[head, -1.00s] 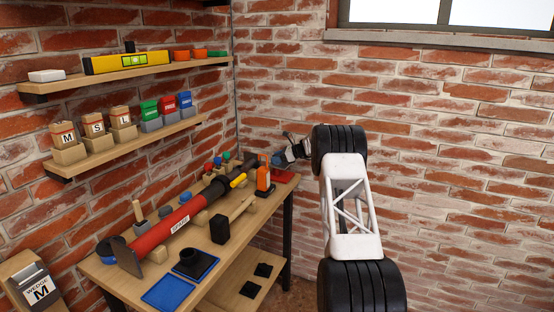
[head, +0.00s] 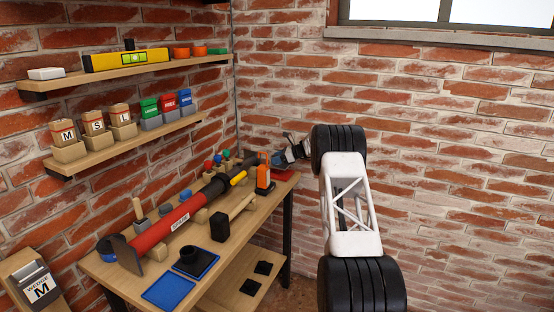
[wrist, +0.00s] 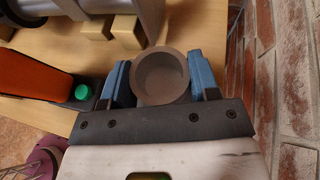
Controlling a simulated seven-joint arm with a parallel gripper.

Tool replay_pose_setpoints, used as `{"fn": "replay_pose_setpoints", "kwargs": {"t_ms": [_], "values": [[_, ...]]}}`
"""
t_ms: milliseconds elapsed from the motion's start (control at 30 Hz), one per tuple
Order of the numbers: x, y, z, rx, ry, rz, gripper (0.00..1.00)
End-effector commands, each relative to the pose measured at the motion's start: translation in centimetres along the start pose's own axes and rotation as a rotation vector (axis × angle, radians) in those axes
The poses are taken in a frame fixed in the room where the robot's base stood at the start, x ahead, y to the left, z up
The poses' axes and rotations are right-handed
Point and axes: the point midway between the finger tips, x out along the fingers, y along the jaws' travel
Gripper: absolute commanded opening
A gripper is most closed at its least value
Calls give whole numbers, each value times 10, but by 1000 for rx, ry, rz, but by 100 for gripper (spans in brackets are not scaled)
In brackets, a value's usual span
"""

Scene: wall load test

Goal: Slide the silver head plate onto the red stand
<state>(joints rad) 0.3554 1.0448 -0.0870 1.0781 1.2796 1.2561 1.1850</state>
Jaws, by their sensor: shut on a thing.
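My gripper (head: 277,160) is at the far right end of the bench, small and partly blurred in the head view. In the wrist view its two blue fingers (wrist: 160,82) are shut on a grey-brown cup-shaped round piece (wrist: 162,76), whose open end faces the camera. A thin silver plate (wrist: 152,22) shows nearly edge-on just beyond this piece; I cannot tell whether the two are joined. A flat red thing (head: 283,174), perhaps the red stand, lies at the bench's right end below my gripper, partly hidden.
An orange bottle-shaped thing (head: 263,177) stands close left of my gripper. The brick wall (wrist: 295,90) is close on the wrist view's right.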

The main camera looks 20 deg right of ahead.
Motion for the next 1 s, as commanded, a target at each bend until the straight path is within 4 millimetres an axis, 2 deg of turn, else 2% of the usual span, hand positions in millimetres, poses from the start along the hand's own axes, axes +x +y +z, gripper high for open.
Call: {"fn": "replay_pose_setpoints", "kwargs": {"t_ms": [500,1000], "values": [[0,0,0,-1,0,0,18],[4,0,-9,0,0,0,18]]}}
